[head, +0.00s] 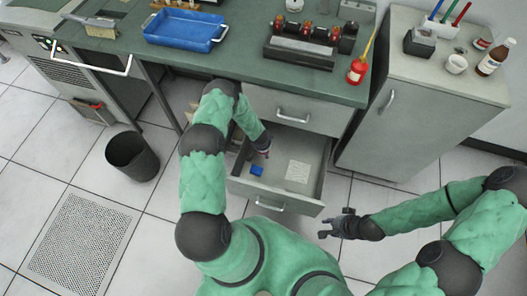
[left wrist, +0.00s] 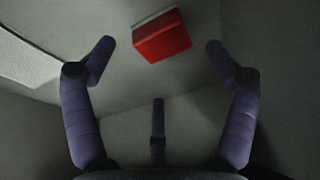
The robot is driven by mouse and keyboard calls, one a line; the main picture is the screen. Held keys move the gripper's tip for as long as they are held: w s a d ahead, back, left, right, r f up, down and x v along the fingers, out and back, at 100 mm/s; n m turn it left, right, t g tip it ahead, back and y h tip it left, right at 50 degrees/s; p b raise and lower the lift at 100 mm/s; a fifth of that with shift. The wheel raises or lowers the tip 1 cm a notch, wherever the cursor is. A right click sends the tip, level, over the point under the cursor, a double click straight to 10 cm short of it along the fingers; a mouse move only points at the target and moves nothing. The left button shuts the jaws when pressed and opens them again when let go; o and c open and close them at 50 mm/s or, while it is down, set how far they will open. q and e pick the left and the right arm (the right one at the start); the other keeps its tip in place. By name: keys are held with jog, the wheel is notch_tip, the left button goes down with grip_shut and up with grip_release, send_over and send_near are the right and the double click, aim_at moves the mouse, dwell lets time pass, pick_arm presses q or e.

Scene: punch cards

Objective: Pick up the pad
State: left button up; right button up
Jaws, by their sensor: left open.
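The open drawer (head: 300,203) under the green bench holds a blue block (head: 257,170) and a pale flat sheet or pad (head: 297,171). My left gripper (head: 264,150) reaches down into it, partly hidden by my arm. In the left wrist view, a red block with a pale edge (left wrist: 162,38) lies ahead between the open fingers, with no finger touching it. A pale textured piece (left wrist: 22,58) is at the upper left. I cannot tell which item is the task's pad. My right gripper (head: 334,224) is open and empty, outside the drawer at right.
The bench (head: 240,57) carries a blue tray (head: 186,30), a dark machine (head: 300,50) and a red bottle (head: 357,72). A grey cabinet (head: 385,125) stands right of the drawer. A black bin (head: 132,157) stands on the floor at left. The drawer walls surround my left gripper.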

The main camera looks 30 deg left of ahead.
pick_arm(q)
jog(key=b+x, duration=0.1)
jog(key=x, duration=0.1)
jog(key=b+x, duration=0.1)
jog(key=x, duration=0.1)
jog(key=shift+s+a+f, duration=0.1)
jog(key=shift+s+a, duration=0.1)
jog(key=shift+w+a+f, duration=0.1)
jog(key=shift+w+f, duration=0.1)
jog(key=shift+f, duration=0.05)
jog(key=shift+r, duration=0.1)
jog(key=shift+c, duration=0.5)
jog(key=c, duration=1.2)
